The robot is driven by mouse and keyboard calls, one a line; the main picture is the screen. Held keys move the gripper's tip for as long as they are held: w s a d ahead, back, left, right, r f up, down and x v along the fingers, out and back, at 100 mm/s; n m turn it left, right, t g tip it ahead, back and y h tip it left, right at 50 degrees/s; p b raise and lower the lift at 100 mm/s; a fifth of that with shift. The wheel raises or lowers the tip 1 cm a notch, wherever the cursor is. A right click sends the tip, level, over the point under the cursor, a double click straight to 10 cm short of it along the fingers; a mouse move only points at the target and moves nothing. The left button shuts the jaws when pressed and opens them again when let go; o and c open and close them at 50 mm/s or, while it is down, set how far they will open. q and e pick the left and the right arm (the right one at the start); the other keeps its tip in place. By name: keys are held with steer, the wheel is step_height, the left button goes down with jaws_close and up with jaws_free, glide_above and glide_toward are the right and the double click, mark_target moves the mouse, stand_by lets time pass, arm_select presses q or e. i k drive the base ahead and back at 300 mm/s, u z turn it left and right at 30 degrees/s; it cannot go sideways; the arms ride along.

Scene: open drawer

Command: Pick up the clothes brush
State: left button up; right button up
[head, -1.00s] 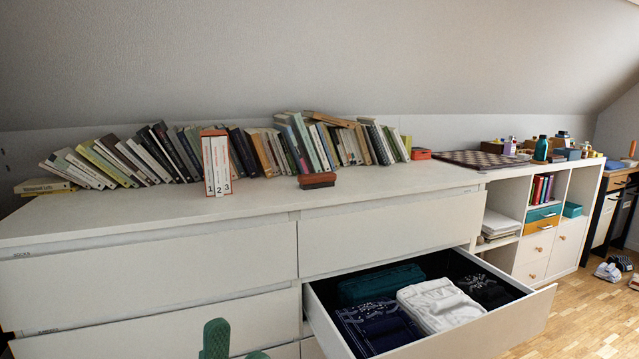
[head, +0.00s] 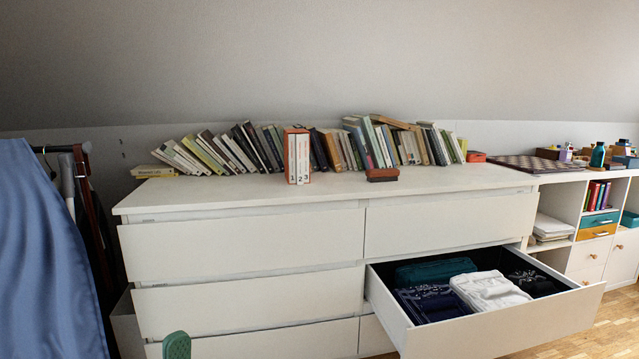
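The clothes brush (head: 382,174) looks like a small reddish-brown block with a darker lower part. A green rounded tip at the bottom edge, in front of the dresser, looks like part of my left gripper (head: 177,346). It is far below and to the left of the brush and not touching it. Only this one tip shows, so its opening is hidden. My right gripper is out of view.
A row of books (head: 250,148) and a boxed set (head: 297,156) stand behind and left of the brush. An open drawer (head: 500,325) with folded clothes juts out below right. A blue cloth (head: 45,265) hangs at left. The dresser top's front strip is clear.

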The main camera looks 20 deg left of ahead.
mark_target(387, 174)
steer(key=z, duration=0.1)
steer(key=k, duration=0.4)
steer(key=u, duration=1)
steer(key=i, duration=1.85)
steer(key=z, duration=1.5)
steer(key=i, duration=0.8)
steer(key=z, duration=0.85)
